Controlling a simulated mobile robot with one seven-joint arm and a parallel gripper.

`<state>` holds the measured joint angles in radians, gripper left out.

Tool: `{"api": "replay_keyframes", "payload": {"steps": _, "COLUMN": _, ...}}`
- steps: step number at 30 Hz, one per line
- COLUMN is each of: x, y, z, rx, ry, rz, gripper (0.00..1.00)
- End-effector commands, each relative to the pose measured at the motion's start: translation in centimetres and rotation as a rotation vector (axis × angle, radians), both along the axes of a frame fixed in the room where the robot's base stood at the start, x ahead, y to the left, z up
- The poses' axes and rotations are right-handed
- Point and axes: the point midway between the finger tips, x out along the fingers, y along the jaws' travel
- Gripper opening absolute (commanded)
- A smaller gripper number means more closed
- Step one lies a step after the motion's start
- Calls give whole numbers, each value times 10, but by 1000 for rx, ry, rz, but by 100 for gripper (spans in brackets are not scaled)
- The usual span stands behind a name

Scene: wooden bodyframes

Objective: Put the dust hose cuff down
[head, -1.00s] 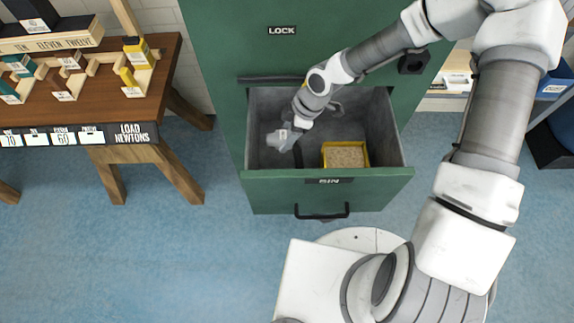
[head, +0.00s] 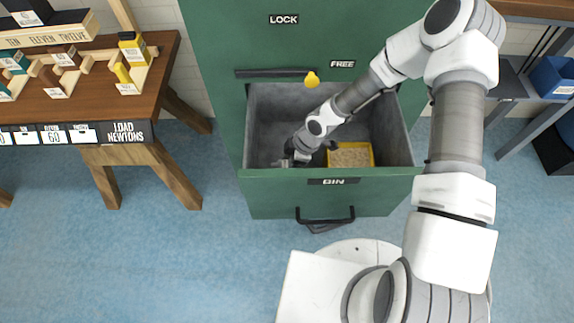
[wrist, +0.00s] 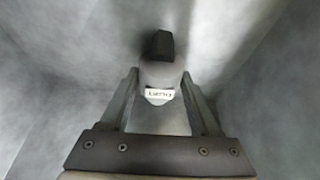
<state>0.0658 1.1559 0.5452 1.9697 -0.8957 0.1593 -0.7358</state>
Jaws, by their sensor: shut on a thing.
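The dust hose cuff (wrist: 160,76) is a grey rounded piece with a white label and a dark block at its far end. In the wrist view it sits between the two fingers of my gripper (wrist: 160,84), which is shut on it. In the head view my gripper (head: 291,157) is down inside the open grey-lined drawer marked BIN (head: 262,115), at its left front. The cuff is mostly hidden there by the gripper and the drawer's front wall. I cannot tell whether it touches the drawer floor.
A yellow tray of grainy tan material (head: 350,157) stands in the drawer's right front. The green cabinet (head: 215,60) rises behind, with a yellow knob (head: 311,79) above the drawer. A wooden workbench (head: 70,115) stands left. The drawer's left rear is clear.

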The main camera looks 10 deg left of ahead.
Motion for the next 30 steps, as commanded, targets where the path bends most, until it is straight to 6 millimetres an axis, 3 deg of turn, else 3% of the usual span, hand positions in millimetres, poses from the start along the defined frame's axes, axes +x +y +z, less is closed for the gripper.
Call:
{"api": "replay_keyframes", "payload": {"steps": 8, "x": 0, "y": 0, "z": -2, "rx": 0, "ry": -1, "rz": 0, "gripper": 0}}
{"api": "replay_keyframes", "payload": {"steps": 9, "x": 0, "y": 0, "z": -2, "rx": 0, "ry": -1, "rz": 0, "gripper": 66}}
{"api": "replay_keyframes", "payload": {"steps": 13, "x": 0, "y": 0, "z": -1, "rx": 0, "ry": -1, "rz": 0, "gripper": 90}}
{"api": "replay_keyframes", "payload": {"steps": 24, "x": 0, "y": 0, "z": 2, "rx": 0, "ry": -1, "rz": 0, "gripper": 93}}
{"api": "replay_keyframes", "payload": {"steps": 30, "x": 4, "y": -10, "z": 33, "rx": 2, "ry": -3, "rz": -2, "gripper": 93}}
